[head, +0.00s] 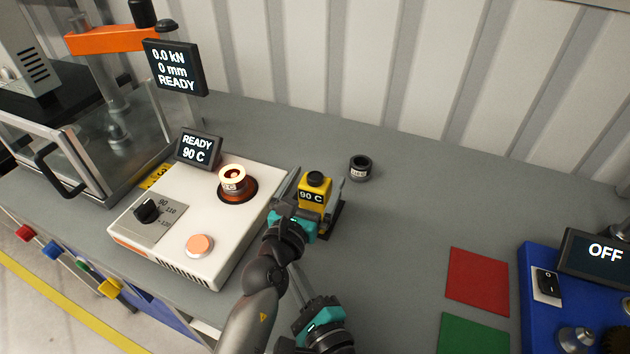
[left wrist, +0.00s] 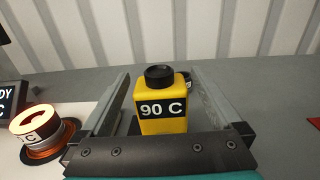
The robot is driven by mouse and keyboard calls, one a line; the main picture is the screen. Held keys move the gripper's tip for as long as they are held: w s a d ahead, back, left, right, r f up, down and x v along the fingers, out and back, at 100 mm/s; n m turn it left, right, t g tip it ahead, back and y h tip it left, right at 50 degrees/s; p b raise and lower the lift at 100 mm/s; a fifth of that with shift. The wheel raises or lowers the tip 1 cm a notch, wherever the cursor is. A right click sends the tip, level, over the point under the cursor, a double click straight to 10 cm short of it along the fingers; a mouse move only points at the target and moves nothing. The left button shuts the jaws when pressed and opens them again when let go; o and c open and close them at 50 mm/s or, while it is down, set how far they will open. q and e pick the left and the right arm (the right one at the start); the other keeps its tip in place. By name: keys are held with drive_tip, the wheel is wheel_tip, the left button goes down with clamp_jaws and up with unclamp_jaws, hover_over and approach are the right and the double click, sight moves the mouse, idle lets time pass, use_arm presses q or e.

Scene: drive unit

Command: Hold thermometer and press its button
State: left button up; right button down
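The thermometer (head: 314,190) is a yellow block with a black button on top (head: 316,178) and a display reading 90 C. It stands upright in a dark holder on the grey bench; in the left wrist view it (left wrist: 162,120) is between the fingers. My left gripper (head: 318,190) is open around it, one finger on each side, with narrow gaps visible. My right gripper (head: 300,285) is at the bottom centre of the head view, below and close to the left wrist. Its fingers are partly hidden, so their opening is unclear.
A white heater box (head: 190,215) with a glowing ring (head: 232,178) and a READY 90 C screen stands left. A dark ring (head: 360,168) lies behind the thermometer. Red (head: 478,281) and green (head: 474,335) pads and a blue unit (head: 535,300) are right. Bench between is clear.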

use_arm(q)
drive_tip(key=v, duration=1.2)
drive_tip(key=shift+r, duration=0.1)
